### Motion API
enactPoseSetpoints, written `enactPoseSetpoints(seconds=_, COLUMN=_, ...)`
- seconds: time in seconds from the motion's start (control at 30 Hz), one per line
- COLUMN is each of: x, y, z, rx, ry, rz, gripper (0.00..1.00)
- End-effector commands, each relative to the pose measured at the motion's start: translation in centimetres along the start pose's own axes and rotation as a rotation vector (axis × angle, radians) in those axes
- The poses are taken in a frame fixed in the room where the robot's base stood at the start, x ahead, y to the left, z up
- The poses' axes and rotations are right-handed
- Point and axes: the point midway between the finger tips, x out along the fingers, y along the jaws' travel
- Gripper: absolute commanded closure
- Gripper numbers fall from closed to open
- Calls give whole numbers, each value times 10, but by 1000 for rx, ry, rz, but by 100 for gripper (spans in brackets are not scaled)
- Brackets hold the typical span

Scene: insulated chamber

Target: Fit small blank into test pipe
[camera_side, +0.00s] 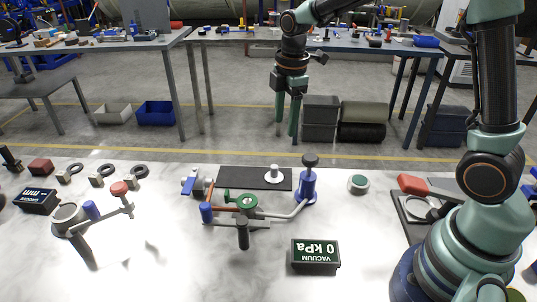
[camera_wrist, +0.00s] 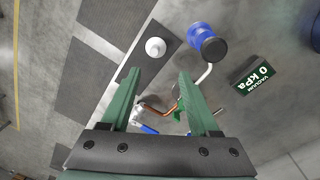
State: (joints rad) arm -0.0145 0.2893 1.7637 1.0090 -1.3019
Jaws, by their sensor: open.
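A small white blank (camera_side: 273,175), a disc with a raised knob, stands upright on a dark mat (camera_side: 228,178). The blank (camera_wrist: 155,47) also shows in the wrist view, just beyond my fingertips. What I take for the test pipe (camera_side: 286,215) runs in front of the mat, with a green valve wheel (camera_side: 246,202) and a copper-coloured section (camera_wrist: 155,110). My gripper (camera_side: 286,124) is open and empty, pointing down. It hangs well above the table; in the wrist view its fingers (camera_wrist: 160,76) frame part of the pipework. The pipe's open end is not clear.
A blue pump-like post (camera_side: 307,186) with a dark knob stands right of the blank. A vacuum display (camera_side: 315,255) reads 0 kPa. A round green-topped piece (camera_side: 358,184) lies further right. Another fixture (camera_side: 85,212) and several rings are at left. The front middle table is partly clear.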

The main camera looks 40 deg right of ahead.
Motion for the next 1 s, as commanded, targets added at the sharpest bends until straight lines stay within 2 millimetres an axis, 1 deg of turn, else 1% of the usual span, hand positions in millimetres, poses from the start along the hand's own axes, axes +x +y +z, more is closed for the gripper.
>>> enactPoseSetpoints(seconds=0.03, x=13, y=5, z=-2, rx=-60, ry=-6, rz=-25, gripper=38)
enactPoseSetpoints(seconds=0.1, x=24, y=10, z=-4, rx=-137, ry=-10, rz=-47, gripper=38)
enactPoseSetpoints(seconds=0.2, x=36, y=14, z=-5, rx=-212, ry=-11, rz=-69, gripper=38)
enactPoseSetpoints(seconds=0.3, x=43, y=16, z=-6, rx=-249, ry=-11, rz=-79, gripper=38)
enactPoseSetpoints(seconds=0.37, x=49, y=16, z=-6, rx=-257, ry=-12, rz=-82, gripper=38)
enactPoseSetpoints(seconds=0.47, x=63, y=14, z=-6, rx=-258, ry=-12, rz=-84, gripper=38)
enactPoseSetpoints(seconds=0.6, x=88, y=12, z=-5, rx=-256, ry=-12, rz=-85, gripper=38)
enactPoseSetpoints(seconds=0.7, x=101, y=12, z=-5, rx=-256, ry=-12, rz=-83, gripper=38)
enactPoseSetpoints(seconds=0.93, x=116, y=12, z=-6, rx=-255, ry=-11, rz=-80, gripper=38)
enactPoseSetpoints(seconds=1.0, x=124, y=11, z=-8, rx=-255, ry=-12, rz=-83, gripper=38)
